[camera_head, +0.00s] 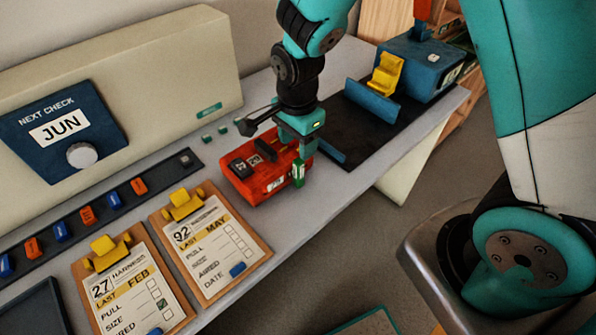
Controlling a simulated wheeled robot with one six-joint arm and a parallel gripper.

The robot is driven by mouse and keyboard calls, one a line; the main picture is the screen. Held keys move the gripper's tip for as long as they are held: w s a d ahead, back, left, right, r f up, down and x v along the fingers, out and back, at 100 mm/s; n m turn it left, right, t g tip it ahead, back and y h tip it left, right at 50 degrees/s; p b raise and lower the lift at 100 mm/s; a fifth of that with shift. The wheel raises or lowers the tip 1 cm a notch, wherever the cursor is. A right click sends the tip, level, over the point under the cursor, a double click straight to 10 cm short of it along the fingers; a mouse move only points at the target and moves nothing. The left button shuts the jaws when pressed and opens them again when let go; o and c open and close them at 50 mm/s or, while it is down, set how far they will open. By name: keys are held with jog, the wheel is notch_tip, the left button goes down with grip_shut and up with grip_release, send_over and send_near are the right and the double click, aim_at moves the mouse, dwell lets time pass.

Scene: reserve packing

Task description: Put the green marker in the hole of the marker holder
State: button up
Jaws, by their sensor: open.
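A small upright green piece with a pale label, which looks like the green marker (299,172), stands at the right end of a red box (262,186). My gripper (301,150) is directly above it, pointing down with its jaws open. The jaws are small here, and I cannot tell whether they touch the marker. The red box has black parts and a small label on top and may be the marker holder. No hole shows clearly. I cannot tell whether the marker is in the box or just in front of it.
Two clipboards (256,237) with yellow clips lie left of the red box. A dark strip (92,219) with orange and blue pieces runs behind them. A blue box (427,72) and yellow piece (386,74) stand on a black mat (357,133) at right. The table's front edge is close.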

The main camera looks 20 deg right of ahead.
aim_at(299, 162)
jog(key=shift+w+d+f+p, duration=0.1)
jog(key=shift+f+p, duration=0.25)
jog(key=shift+f, duration=1.35)
jog(key=shift+w+d+f+p, duration=0.1)
jog(key=shift+f+p, duration=0.2)
jog(key=shift+f, duration=1.35)
grip_shut()
jog(key=shift+r, duration=0.1)
